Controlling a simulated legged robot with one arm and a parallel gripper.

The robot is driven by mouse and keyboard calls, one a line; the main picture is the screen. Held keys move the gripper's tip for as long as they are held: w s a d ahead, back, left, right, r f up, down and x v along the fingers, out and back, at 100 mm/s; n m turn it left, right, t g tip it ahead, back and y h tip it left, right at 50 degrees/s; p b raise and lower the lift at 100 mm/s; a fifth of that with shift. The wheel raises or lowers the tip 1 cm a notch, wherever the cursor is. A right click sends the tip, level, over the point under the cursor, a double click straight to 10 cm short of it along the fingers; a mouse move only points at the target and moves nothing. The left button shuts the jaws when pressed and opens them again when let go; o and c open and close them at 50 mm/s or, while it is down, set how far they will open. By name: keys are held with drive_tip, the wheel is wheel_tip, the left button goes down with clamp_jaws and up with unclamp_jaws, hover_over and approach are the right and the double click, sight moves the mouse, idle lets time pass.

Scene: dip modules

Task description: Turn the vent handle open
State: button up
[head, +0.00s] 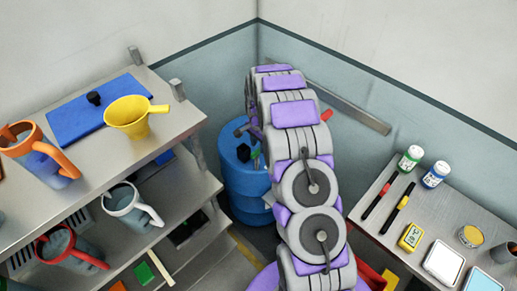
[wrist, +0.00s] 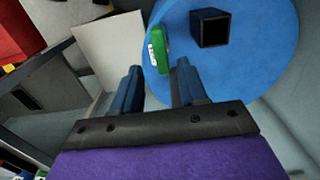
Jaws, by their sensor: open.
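A blue drum (head: 245,185) stands on the floor behind my arm, and its round blue top (wrist: 250,75) fills the upper right of the wrist view. A small green handle (wrist: 159,50) with a white label, which looks like the vent handle, sits near the drum's edge. A dark square fitting (wrist: 211,29) stands beside it. My gripper (wrist: 158,69) is open, with its two blue fingers apart. The green handle shows just beyond and between the fingertips; I cannot tell whether they touch it. In the head view my arm partly hides the drum.
A metal shelf unit at left holds a yellow funnel (head: 128,115), a blue board (head: 82,122) and several jugs. A metal table (head: 376,228) at right carries bottles, pens and small devices. A wall rail (head: 345,105) runs behind my arm.

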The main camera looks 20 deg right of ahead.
sight(256, 153)
drive_tip(key=shift+a+f, duration=0.3)
drive_tip(key=shift+f, duration=0.2)
drive_tip(key=shift+a+f, duration=0.25)
drive_tip(key=shift+f, duration=0.25)
drive_tip(key=shift+a+f, duration=0.3)
drive_tip(key=shift+a, duration=0.1)
drive_tip(key=shift+d, duration=0.7)
drive_tip(key=c, duration=0.3)
drive_tip(key=shift+c, duration=0.8)
drive_tip(key=shift+a, duration=0.35)
clamp_jaws()
